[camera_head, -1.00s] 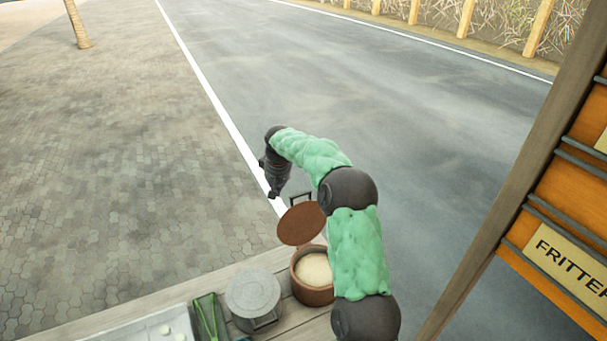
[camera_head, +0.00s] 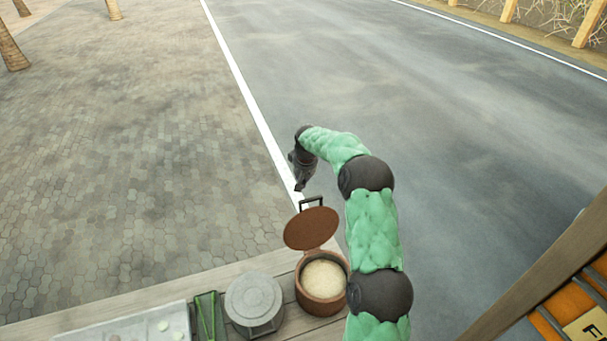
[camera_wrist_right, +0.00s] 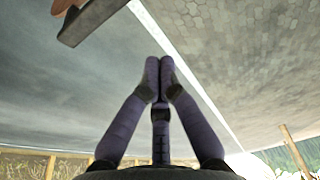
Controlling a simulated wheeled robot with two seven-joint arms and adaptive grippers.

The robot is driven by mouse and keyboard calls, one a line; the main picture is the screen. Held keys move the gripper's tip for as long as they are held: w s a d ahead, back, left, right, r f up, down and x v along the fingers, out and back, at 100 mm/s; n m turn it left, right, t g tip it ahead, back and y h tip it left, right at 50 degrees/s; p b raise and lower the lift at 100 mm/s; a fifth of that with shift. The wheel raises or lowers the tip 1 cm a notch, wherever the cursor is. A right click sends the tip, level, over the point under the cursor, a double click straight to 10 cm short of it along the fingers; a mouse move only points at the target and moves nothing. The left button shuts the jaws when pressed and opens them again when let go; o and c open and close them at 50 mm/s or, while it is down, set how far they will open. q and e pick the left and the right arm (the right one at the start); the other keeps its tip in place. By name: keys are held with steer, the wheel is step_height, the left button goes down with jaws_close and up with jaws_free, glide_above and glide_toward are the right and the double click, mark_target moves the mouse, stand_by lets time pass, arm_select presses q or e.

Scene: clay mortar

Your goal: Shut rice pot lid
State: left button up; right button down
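The rice pot (camera_head: 322,306) is a round reddish-brown pot with pale rice (camera_head: 324,278) inside, on the wooden counter. Its brown lid (camera_head: 311,229) stands open, tilted up at the pot's far side, with a dark handle (camera_head: 311,201) on its outer face. My right gripper (camera_head: 299,187) hangs just beyond the lid, close to the handle in the picture; I cannot tell whether they touch. In the right wrist view its fingers (camera_wrist_right: 159,75) are together and empty. There the handle (camera_wrist_right: 92,20) and a bit of lid show at the upper left, apart from the fingertips. My left gripper is out of view.
A grey round lidded pot (camera_head: 254,300) stands left of the rice pot. Further left are a green tray (camera_head: 208,318) and a pale board (camera_head: 140,326). A wooden post (camera_head: 545,270) and orange sign stand at the right. Open road lies beyond the counter.

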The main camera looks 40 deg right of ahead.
steer(key=s, duration=0.1)
steer(key=s+a+f+p, duration=0.1)
steer(key=s, duration=0.1)
steer(key=shift+s+a+f, duration=0.2)
steer(key=shift+s, duration=0.05)
stand_by(0.6)
